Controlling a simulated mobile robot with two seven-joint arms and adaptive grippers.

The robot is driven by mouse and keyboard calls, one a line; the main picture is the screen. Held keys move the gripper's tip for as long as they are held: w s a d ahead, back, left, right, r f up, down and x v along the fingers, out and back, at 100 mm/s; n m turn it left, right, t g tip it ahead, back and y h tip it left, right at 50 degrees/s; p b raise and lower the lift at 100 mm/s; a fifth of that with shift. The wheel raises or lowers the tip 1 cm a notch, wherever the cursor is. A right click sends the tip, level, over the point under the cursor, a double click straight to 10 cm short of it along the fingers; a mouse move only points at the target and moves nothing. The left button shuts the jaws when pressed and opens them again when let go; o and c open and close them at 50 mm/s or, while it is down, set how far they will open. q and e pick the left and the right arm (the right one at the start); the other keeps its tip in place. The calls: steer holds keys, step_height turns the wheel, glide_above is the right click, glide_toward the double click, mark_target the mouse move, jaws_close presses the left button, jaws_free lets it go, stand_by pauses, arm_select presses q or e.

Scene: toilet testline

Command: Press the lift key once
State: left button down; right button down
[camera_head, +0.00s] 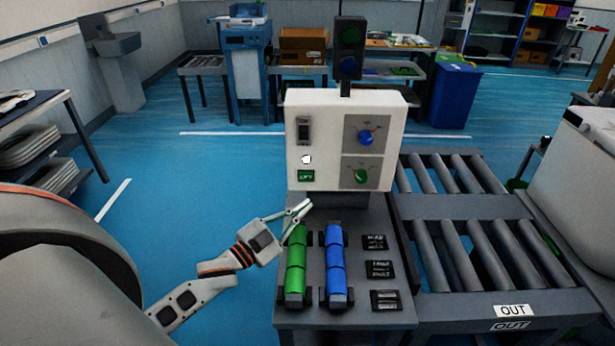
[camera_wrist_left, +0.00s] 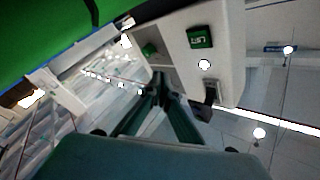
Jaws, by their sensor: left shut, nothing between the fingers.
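The lift key is a small green key marked LIFT (camera_head: 306,176) at the lower left of the white control box (camera_head: 330,125). It also shows in the left wrist view (camera_wrist_left: 199,37), at the upper right, with a round white button (camera_wrist_left: 204,65) beside it. My left gripper (camera_head: 304,206) is shut and empty, just below the box and apart from the lift key. Its fingertips show in the left wrist view (camera_wrist_left: 158,80). My right gripper is in neither view.
Green (camera_head: 296,265) and blue (camera_head: 335,265) cylinders lie on the grey stand below the box. A green knob (camera_head: 361,176) and a blue knob (camera_head: 366,137) are on the box's right side. A roller conveyor (camera_head: 470,250) stands to the right. Open floor lies left of the box.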

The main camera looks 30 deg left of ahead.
mark_target(306, 176)
arm_select(q)
steer(key=shift+w+a, duration=0.25)
steer(key=shift+w, duration=0.15)
steer(key=w+a+b, duration=0.1)
steer(key=w, duration=0.1)
steer(key=w+a, duration=0.1)
steer(key=w, duration=0.1)
steer(key=w+a+b, duration=0.1)
steer(key=w+a, duration=0.1)
steer(key=shift+w+b, duration=0.3)
steer(key=shift+w, duration=0.1)
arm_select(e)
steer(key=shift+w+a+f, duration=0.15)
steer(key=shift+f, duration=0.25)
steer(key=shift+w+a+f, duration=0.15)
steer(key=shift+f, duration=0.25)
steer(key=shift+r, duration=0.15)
arm_select(q)
steer(key=shift+w+a, duration=0.15)
